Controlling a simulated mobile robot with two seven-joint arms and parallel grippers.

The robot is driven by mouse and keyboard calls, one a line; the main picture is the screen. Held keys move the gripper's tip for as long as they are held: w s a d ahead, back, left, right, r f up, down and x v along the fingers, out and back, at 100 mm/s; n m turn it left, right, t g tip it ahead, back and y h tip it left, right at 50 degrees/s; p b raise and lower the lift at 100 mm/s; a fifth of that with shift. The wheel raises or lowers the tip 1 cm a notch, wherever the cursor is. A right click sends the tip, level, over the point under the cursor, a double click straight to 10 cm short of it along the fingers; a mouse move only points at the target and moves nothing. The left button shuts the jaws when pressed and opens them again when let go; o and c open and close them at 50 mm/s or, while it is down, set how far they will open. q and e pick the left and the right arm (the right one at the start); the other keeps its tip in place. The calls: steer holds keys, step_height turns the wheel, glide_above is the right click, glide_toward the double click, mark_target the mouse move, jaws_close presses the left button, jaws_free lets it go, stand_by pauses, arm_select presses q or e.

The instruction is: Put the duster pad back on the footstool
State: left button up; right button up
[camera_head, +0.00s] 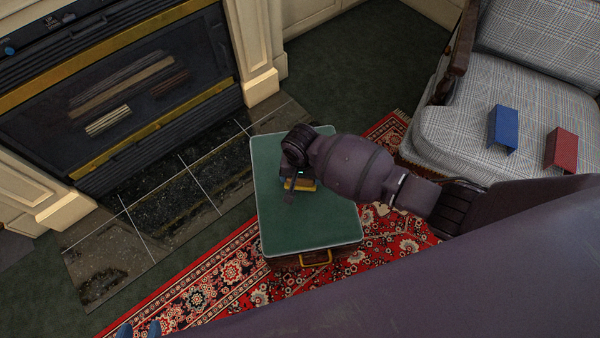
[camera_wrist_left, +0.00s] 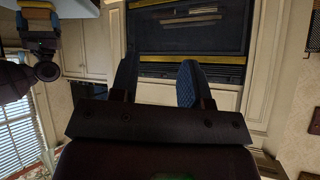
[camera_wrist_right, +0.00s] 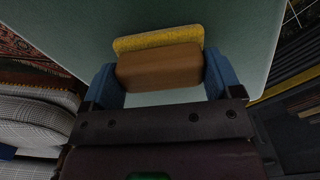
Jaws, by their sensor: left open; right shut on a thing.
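The duster pad, a brown block with a yellow fuzzy face, shows in the head view (camera_head: 301,185) and the right wrist view (camera_wrist_right: 160,68). My right gripper (camera_head: 293,184) is shut on it, with a blue finger at each end of the brown block. The yellow face is toward the green top of the footstool (camera_head: 310,225). I cannot tell whether the pad touches the top. My left gripper (camera_wrist_left: 156,82) is open and empty, with its blue fingertips at the bottom left of the head view (camera_head: 140,330).
The footstool stands on a red patterned rug (camera_head: 225,275) beside the fireplace (camera_head: 120,90). My arm covers the lower right of the head view.

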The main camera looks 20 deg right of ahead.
arm_select(q)
steer(key=shift+s, duration=0.1)
steer(key=shift+s+a+f, duration=0.1)
steer(key=shift+s+f, duration=0.1)
arm_select(e)
steer(key=o, duration=0.7)
steer(key=shift+f, duration=0.15)
steer(key=r, duration=0.1)
steer(key=r+p, duration=0.1)
steer(key=r, duration=0.1)
steer(key=r+p, duration=0.1)
steer(key=r, duration=0.1)
steer(key=shift+w, duration=0.25)
arm_select(q)
steer(key=p, duration=0.1)
steer(key=r+p, duration=0.1)
steer(key=s+r+n, duration=0.1)
steer(key=shift+a+r+p, duration=0.15)
steer(key=shift+a+p, duration=0.1)
steer(key=shift+p, duration=0.15)
arm_select(e)
steer(key=r, duration=0.7)
steer(key=shift+s+r, duration=0.15)
steer(key=shift+s, duration=0.1)
arm_select(q)
steer(key=shift+w, duration=0.25)
